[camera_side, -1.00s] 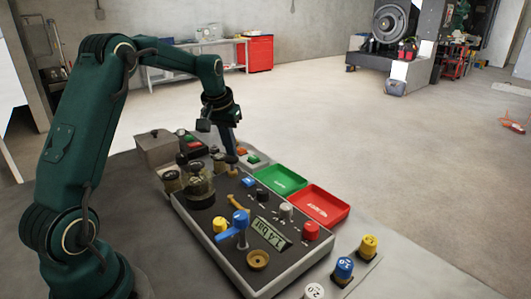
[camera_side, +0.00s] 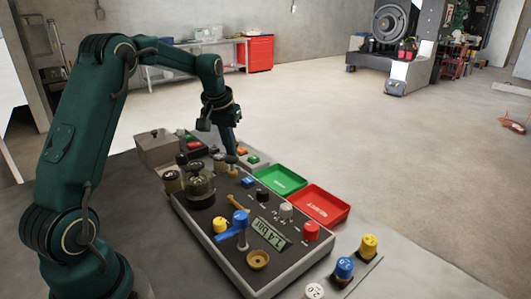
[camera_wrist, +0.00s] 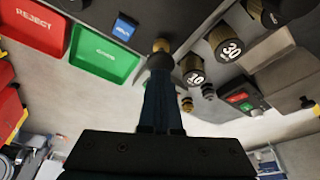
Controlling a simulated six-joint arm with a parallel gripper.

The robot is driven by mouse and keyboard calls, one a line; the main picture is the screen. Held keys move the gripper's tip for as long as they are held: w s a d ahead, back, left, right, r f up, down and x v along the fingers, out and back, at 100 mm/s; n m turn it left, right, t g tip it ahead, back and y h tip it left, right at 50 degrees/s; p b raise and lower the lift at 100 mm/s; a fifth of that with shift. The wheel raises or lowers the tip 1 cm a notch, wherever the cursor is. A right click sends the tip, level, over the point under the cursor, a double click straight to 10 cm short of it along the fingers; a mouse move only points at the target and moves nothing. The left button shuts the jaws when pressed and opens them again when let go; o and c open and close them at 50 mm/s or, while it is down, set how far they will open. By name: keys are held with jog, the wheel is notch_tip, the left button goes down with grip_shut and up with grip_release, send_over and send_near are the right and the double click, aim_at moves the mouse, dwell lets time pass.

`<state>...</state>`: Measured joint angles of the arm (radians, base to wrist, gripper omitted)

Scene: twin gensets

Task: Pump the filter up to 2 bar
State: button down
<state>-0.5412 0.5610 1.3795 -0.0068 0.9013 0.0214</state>
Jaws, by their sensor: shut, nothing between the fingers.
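The control panel (camera_side: 190,219) has a display (camera_side: 270,234) that appears to read 1.4 bar. My gripper (camera_side: 232,152) is shut and empty, pointing down at the panel's far end. Its fingertips (camera_wrist: 160,66) are right over a small brass-coloured knob (camera_wrist: 160,46), which also shows in the side view (camera_side: 232,160). I cannot tell whether they touch it. A round, dark-topped glass vessel (camera_side: 200,184), possibly the filter, stands on the panel to the left of my gripper. Neither view labels the pump or filter clearly.
A green tray (camera_side: 281,180) and a red reject tray (camera_side: 320,204) lie along the panel's far side.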

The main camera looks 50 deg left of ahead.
jog(key=shift+f, duration=1.15)
jog(key=shift+r, duration=1.7)
jog(key=shift+f, duration=0.15)
jog(key=shift+r, duration=1.95)
